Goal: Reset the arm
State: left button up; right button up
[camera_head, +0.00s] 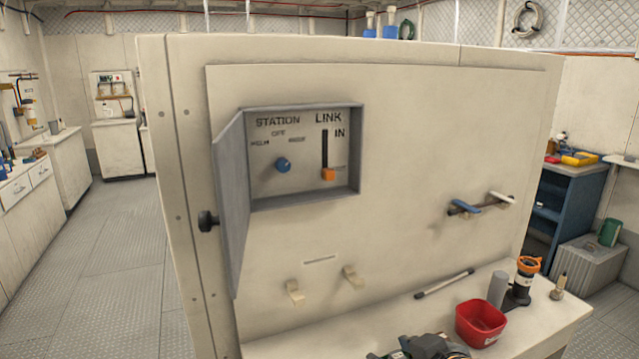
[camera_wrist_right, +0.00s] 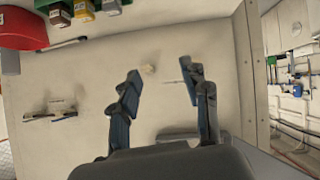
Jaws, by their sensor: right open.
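An open grey wall box (camera_head: 358,150) on the cream panel (camera_head: 430,120) is labelled STATION and LINK. Its door (camera_head: 232,200) hangs open to the left. The blue STATION knob (camera_head: 283,165) is inside. The orange LINK slider handle (camera_head: 328,174) sits at the bottom of its slot, below the word IN. My right gripper (camera_wrist_right: 160,82) is open and empty in the right wrist view, facing the cream panel, with nothing between its fingers. My left gripper is not in view.
A shelf (camera_head: 560,312) below the panel holds a red bowl (camera_head: 480,322), a grey cylinder (camera_head: 497,289) and an orange-black item (camera_head: 524,280). Two hooks (camera_head: 293,292) and a blue-handled lever (camera_head: 466,208) stick out of the panel. The floor (camera_head: 110,240) at left is clear.

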jog(key=s+d+f+m+g+h, duration=0.2)
jog(key=s+d+f+g, duration=0.15)
jog(key=s+f, duration=0.8)
jog(key=s+d+f+m+g+h, duration=0.1)
jog(key=s+d+f+m+g, duration=0.3)
jog(key=s+f, duration=0.75)
notch_tip(320, 180, down, 33)
jog(key=d+n+b, duration=0.2)
jog(key=b, duration=0.2)
jog(key=s+d+f+g+b, duration=0.2)
jog(key=s+f, duration=1.4)
jog(key=f, duration=0.2)
jog(key=shift+s+d+f+n+h, duration=0.15)
jog(key=shift+d+f+n+h, duration=0.15)
jog(key=shift+f, duration=0.1)
